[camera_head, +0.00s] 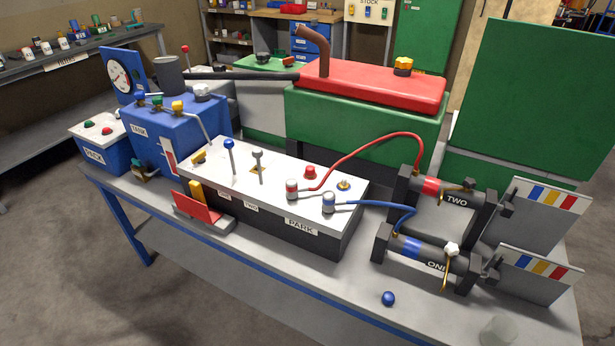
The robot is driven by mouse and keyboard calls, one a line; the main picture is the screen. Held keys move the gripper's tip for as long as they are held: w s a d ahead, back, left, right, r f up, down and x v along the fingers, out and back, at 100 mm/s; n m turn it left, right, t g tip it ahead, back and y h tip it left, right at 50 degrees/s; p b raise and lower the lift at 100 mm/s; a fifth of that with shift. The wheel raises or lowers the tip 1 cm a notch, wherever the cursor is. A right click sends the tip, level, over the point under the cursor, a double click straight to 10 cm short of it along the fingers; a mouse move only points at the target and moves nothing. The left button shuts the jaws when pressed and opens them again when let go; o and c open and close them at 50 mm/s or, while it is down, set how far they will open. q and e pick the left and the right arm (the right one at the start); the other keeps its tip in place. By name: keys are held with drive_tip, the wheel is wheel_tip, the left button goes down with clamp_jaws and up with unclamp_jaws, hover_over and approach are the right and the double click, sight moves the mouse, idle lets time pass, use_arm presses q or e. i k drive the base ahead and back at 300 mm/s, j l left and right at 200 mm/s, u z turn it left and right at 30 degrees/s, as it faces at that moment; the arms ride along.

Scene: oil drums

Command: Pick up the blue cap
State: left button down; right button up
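A small round blue thing (388,298), which looks like the blue cap, lies on the grey bench top near its front edge. It stands apart from the black cylinder marked ONE (420,254), which is behind it. Its exact shape is too small to tell. Neither of my grippers shows in the head view.
The white-topped box marked PARK (265,178) carries levers and red and blue hoses. Cylinder TWO (445,198) lies behind ONE. Striped plates (540,272) stand at the right. A pale translucent thing (498,331) is at the front right. Bare bench (325,278) lies left of the blue thing.

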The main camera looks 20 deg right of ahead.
sight(387, 298)
drive_tip(key=z, duration=1.4)
